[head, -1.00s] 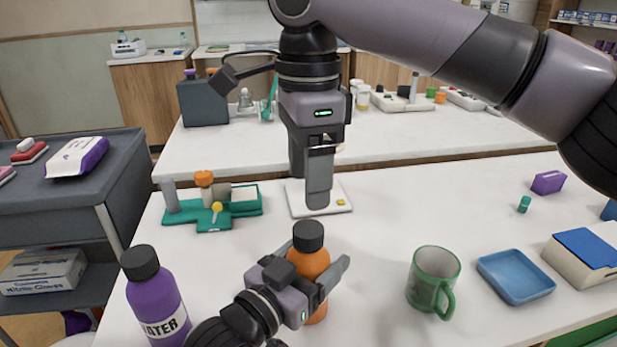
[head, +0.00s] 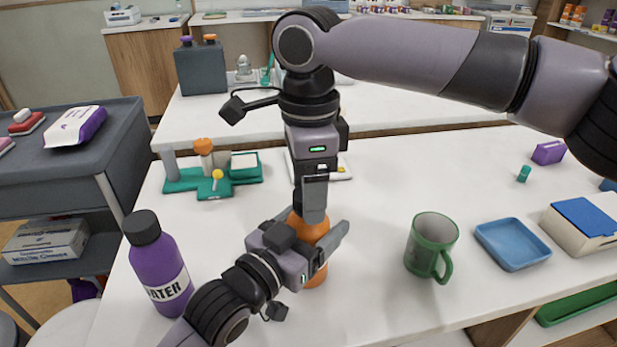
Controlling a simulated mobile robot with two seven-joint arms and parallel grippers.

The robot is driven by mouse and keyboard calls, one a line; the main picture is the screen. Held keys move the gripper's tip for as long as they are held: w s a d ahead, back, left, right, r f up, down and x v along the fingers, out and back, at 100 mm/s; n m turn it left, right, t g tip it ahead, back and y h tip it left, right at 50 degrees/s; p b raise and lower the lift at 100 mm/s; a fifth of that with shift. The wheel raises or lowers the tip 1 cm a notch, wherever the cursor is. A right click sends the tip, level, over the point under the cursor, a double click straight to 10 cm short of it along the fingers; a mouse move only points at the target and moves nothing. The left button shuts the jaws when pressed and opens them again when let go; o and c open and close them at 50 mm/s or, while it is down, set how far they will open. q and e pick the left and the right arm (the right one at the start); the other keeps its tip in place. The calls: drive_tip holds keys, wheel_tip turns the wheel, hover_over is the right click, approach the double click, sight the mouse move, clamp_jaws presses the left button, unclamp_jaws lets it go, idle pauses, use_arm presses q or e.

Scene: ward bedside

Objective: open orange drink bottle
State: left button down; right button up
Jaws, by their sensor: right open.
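The orange drink bottle (head: 313,230) stands upright on the white table. My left gripper (head: 308,250) comes in from the lower left, with its fingers around the bottle's body, and appears shut on it. My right gripper (head: 313,208) points straight down over the bottle's top, its jaws open.
A purple water bottle (head: 158,265) stands left of my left arm. A green mug (head: 431,243), a blue tray (head: 512,244) and a white box with a blue top (head: 584,229) stand to the right. A teal organizer (head: 215,184) lies behind. Table between bottle and mug is clear.

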drive_tip(key=c, duration=1.1)
